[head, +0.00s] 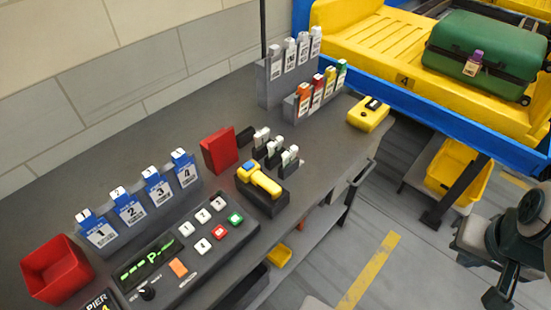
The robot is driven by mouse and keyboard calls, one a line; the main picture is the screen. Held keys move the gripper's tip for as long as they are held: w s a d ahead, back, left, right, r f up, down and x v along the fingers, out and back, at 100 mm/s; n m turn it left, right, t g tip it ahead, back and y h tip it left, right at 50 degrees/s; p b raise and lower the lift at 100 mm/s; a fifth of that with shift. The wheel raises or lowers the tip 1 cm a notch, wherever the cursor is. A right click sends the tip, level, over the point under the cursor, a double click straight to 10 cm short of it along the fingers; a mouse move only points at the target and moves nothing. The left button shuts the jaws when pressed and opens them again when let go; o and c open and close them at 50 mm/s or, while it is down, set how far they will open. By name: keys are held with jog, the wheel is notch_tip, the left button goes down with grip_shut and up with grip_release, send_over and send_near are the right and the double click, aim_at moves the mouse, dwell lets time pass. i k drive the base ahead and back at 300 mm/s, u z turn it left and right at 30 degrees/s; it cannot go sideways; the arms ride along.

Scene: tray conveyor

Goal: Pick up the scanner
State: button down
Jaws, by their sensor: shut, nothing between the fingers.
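The scanner (262,182) is a yellow handheld device with a blue patch at its head end. It rests in a dark cradle (268,205) near the front edge of the grey counter, right of the button panel. Parts of my arm show at the lower right edge, well apart from the scanner and over the floor side. My gripper cannot be made out in the head view. Nothing touches the scanner except its cradle.
A red block (219,150) and several small black-and-white holders (275,150) stand close behind the scanner. The control panel (185,250) lies to its left. A yellow device (368,114) sits at the counter's right end. A green suitcase (480,55) lies on the yellow conveyor tray (365,38).

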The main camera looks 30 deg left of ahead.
aim_at(273, 191)
jog(key=k, duration=0.25)
jog(key=u, duration=1.45)
jog(key=i, duration=0.4)
jog(key=u, duration=0.2)
jog(key=k, duration=1)
jog(key=z, duration=1)
jog(key=i, duration=1.55)
jog(key=u, duration=0.9)
